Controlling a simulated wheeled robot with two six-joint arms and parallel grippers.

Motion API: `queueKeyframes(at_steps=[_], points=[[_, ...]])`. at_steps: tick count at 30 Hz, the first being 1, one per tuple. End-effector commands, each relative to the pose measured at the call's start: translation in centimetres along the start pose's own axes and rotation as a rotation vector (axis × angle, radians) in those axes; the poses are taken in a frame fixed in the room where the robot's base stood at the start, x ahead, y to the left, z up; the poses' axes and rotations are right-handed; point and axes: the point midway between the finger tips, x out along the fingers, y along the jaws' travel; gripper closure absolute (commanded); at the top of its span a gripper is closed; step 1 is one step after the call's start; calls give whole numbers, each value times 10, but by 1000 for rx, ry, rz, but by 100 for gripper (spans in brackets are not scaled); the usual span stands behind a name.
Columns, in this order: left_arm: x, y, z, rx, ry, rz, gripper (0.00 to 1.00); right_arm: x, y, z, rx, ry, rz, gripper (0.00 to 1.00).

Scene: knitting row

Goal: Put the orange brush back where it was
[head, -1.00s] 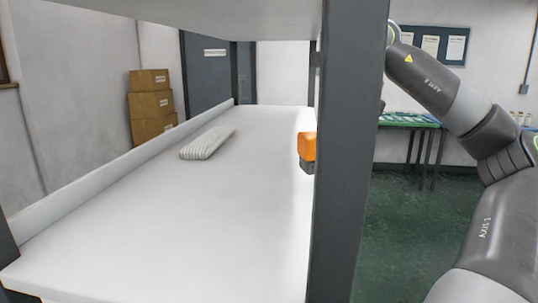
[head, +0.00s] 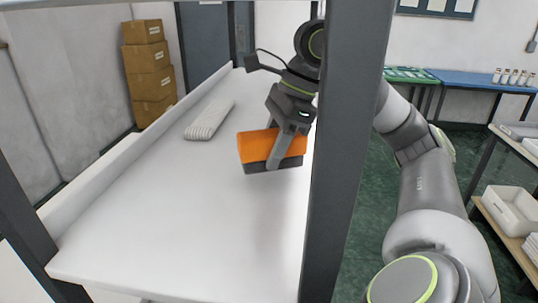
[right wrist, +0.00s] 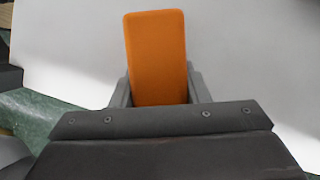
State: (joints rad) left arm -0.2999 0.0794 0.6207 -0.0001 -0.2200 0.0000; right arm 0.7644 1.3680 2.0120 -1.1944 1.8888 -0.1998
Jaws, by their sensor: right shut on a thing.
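The orange brush (head: 256,143) has an orange body with a dark grey underside. My right gripper (head: 284,150) is shut on it, over the right part of the white shelf (head: 170,220). In the right wrist view the brush (right wrist: 156,60) sits between the two fingers (right wrist: 158,92), its long end pointing away. Whether its underside touches the shelf or hangs just above it, I cannot tell. My left gripper is in no view.
A white ribbed bundle (head: 209,119) lies on the shelf, left of and beyond the brush. A grey post (head: 345,170) stands at the shelf's right edge, in front of part of my right arm. A raised lip (head: 130,150) runs along the left edge. The near shelf is clear.

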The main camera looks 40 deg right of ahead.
Motion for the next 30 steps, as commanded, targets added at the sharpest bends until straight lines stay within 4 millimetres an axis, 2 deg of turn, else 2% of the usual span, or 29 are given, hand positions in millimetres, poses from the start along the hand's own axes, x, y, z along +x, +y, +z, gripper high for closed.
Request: queueKeyframes(at_steps=[4, 9, 14, 26, 27, 30], points=[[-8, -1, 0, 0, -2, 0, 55, 1, 1, 8, -3, -3, 2, 77], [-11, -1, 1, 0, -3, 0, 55, 20, 1, -3, 3, 4, 3, 77], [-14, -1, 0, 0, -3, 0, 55, 32, 0, -7, 2, 1, 1, 77], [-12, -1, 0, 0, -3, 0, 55, 37, 0, -9, 0, -1, -1, 77], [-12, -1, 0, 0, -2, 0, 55, 36, 0, -9, 0, 0, -1, 54], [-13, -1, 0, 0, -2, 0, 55, 36, 0, -9, 0, 0, 0, 41]])
